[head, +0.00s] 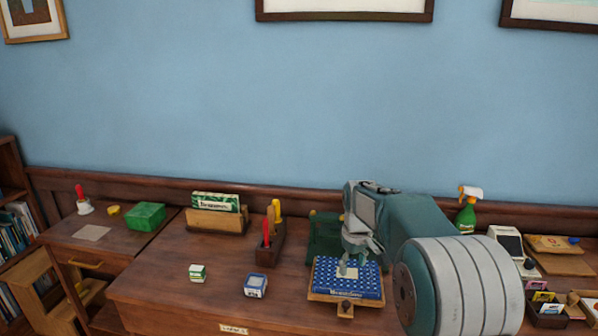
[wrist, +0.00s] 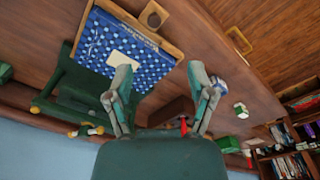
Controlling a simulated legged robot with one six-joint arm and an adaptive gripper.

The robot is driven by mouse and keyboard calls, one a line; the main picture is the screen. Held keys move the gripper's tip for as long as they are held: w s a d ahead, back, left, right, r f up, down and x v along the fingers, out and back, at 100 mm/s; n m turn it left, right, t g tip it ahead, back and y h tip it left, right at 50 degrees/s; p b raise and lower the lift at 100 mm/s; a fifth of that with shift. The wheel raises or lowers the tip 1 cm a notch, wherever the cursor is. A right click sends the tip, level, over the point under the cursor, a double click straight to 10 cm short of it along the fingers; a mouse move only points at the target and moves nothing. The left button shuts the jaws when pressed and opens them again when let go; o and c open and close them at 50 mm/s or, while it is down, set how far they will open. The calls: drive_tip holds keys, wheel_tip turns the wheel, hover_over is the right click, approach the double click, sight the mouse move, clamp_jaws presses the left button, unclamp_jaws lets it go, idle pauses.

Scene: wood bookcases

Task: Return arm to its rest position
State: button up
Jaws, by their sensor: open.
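My arm reaches in from the right in the head view. My gripper (head: 352,262) hangs above a blue patterned book (head: 362,280) on the worktop. In the wrist view my gripper (wrist: 158,76) has its two fingers spread, with nothing between them. The blue book (wrist: 105,50), with a pale label, lies beyond the left finger. I cannot tell how large the gap is between the fingertips and the book. The book rests on a wooden tray (head: 345,307) with a small block at its front.
A dark green stand (head: 322,240) is close behind the book, partly hidden by my arm. A wooden holder (head: 268,252) with red and yellow handles stands left. Two small boxes (head: 197,273) (head: 256,285) sit in front. A spray bottle (head: 466,212) and card trays (head: 545,312) are right.

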drive_tip(key=s+r+m+t, duration=0.1)
drive_tip(key=s+r+m, duration=0.1)
drive_tip(key=s+r, duration=0.5)
drive_tip(key=s+r+m+t, duration=0.1)
drive_tip(key=s+r+t, duration=0.15)
drive_tip(key=s, duration=0.75)
drive_tip(key=s+f+m+t, duration=0.1)
drive_tip(key=s+f+m, duration=0.1)
drive_tip(key=s, duration=1.4)
drive_tip(key=shift+s+m, duration=0.25)
drive_tip(key=shift+m, duration=0.25)
